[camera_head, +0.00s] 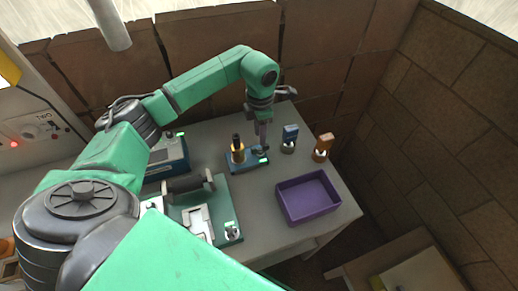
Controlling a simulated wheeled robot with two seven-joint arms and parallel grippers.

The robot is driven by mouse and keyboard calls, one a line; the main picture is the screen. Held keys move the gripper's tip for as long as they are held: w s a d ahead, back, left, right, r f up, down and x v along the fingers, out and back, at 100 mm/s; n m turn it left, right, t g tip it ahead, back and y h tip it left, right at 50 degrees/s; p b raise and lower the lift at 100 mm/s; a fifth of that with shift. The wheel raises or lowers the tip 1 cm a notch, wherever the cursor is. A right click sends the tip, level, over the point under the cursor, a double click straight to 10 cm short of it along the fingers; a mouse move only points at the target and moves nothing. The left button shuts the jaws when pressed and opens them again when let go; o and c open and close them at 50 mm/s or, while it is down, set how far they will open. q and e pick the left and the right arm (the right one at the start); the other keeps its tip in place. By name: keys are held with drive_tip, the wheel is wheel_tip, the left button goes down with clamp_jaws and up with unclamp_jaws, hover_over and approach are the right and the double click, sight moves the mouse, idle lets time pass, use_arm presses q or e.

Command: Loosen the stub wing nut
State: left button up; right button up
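A small blue base unit (243,164) stands near the middle of the table. It carries an upright brass-and-black post (238,148) and, to its right, a small dark fitting (260,152) that may be the stub wing nut. My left gripper (262,143) points straight down with its fingertips at that fitting. The fingers cover much of it, so I cannot tell whether they grip it or only surround it. A small green light shows on the base beside the fitting. My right gripper is not in view.
A blue-topped piece (290,136) and an orange-topped piece (323,145) stand right of the gripper. A purple open tray (307,209) sits at the right front. A green fixture with a dark roller (189,184) is at left. Brown panels close the back.

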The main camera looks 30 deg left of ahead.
sight(260, 147)
use_arm(q)
drive_tip(key=f, duration=0.2)
drive_tip(key=w+f, duration=0.1)
drive_tip(key=shift+w+a+b, duration=0.1)
drive_tip(key=shift+a+b, duration=0.2)
drive_tip(key=shift+r, duration=0.1)
drive_tip(key=shift+d+r, duration=0.1)
drive_tip(key=shift+s, duration=0.35)
drive_tip(key=shift+f+b, duration=0.3)
drive_tip(key=shift+f, duration=0.05)
drive_tip(key=shift+w+f+b, duration=0.15)
drive_tip(key=shift+f+b, duration=0.35)
drive_tip(key=shift+f, duration=0.1)
drive_tip(key=shift+f+b, duration=0.9)
drive_tip(key=shift+f, duration=0.2)
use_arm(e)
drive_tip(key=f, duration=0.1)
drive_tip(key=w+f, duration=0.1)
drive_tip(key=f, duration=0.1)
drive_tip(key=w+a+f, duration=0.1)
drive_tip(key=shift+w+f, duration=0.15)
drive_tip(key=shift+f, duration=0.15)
